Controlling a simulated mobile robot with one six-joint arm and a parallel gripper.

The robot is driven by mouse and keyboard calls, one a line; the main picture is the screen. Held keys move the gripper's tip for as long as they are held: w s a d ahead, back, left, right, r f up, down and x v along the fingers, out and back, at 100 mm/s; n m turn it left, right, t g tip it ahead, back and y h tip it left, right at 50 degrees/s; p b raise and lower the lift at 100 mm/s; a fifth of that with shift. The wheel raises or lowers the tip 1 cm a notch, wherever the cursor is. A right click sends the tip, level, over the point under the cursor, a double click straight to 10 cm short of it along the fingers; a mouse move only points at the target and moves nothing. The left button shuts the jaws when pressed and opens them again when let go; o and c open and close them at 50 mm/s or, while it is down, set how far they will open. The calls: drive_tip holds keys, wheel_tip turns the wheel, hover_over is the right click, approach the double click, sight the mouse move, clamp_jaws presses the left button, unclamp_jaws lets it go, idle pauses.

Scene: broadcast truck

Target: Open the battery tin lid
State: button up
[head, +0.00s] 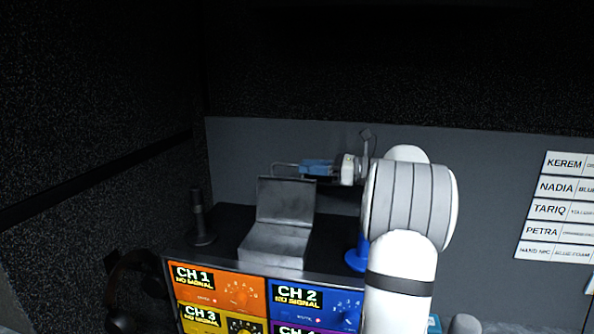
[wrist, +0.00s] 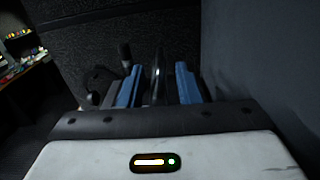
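The grey metal battery tin (head: 273,246) sits on top of the monitor stack in the head view. Its lid (head: 285,202) stands raised, nearly upright, at the back of the tin. My gripper (head: 316,168) is at the lid's upper right edge, reaching in from the right. Its blue fingers are apart in the wrist view (wrist: 158,86). A dark, narrow shape shows between them there; I cannot tell whether it is the lid or whether anything touches it. The tin's inside is hard to make out.
A dark upright post on a round base (head: 201,218) stands left of the tin. A blue-based stand (head: 356,258) is to its right, partly behind my arm. Headphones (head: 134,285) hang at the lower left. A grey wall (head: 480,180) is close behind.

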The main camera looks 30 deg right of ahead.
sight(296, 166)
drive_tip(key=shift+b+x, duration=0.35)
drive_tip(key=shift+x, duration=1.55)
drive_tip(key=shift+s, duration=0.1)
clamp_jaws()
